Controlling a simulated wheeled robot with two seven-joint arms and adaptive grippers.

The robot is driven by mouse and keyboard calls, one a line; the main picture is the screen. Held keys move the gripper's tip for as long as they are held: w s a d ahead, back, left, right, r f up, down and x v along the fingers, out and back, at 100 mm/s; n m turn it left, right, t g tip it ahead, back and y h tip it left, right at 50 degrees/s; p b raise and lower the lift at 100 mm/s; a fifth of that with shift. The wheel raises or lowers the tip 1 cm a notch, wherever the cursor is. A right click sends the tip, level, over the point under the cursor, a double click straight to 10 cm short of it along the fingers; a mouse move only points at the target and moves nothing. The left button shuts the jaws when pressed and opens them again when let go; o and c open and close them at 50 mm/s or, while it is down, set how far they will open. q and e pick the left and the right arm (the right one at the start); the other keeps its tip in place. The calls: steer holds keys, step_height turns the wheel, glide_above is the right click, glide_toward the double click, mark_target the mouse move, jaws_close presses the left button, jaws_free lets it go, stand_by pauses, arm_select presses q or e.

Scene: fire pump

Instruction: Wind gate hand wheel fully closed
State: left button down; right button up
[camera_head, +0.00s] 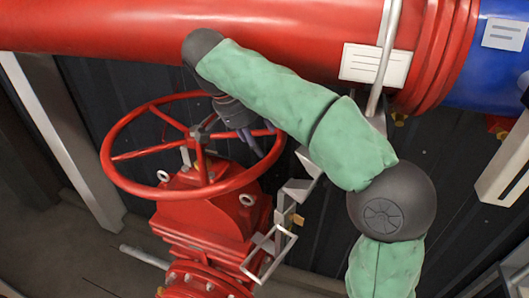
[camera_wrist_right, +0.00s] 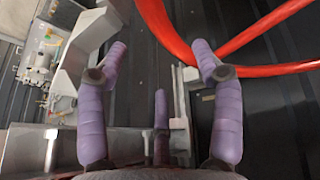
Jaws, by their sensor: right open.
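The red gate hand wheel (camera_head: 112,170) sits at the left of the head view, tilted, on a red valve body (camera_head: 213,220). Its spokes meet at a dark hub (camera_head: 200,134). My right gripper (camera_head: 258,142) is at the wheel's right side, partly behind my green-sleeved arm. In the right wrist view the gripper (camera_wrist_right: 158,52) is open, with purple fingers spread and nothing between them. The red rim and a spoke (camera_wrist_right: 272,70) pass at the upper right, at or very near the right finger; contact cannot be told. My left gripper is not in view.
A large red pipe (camera_head: 130,28) runs across the top, joining a blue section (camera_head: 485,60) at right. A grey metal bracket (camera_head: 266,254) stands close right of the valve. A pale post (camera_head: 65,140) is at left. Dark ribbed wall lies behind.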

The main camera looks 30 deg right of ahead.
mark_target(269, 157)
steer(key=x, duration=0.9)
steer(key=shift+s, duration=0.15)
jaws_close()
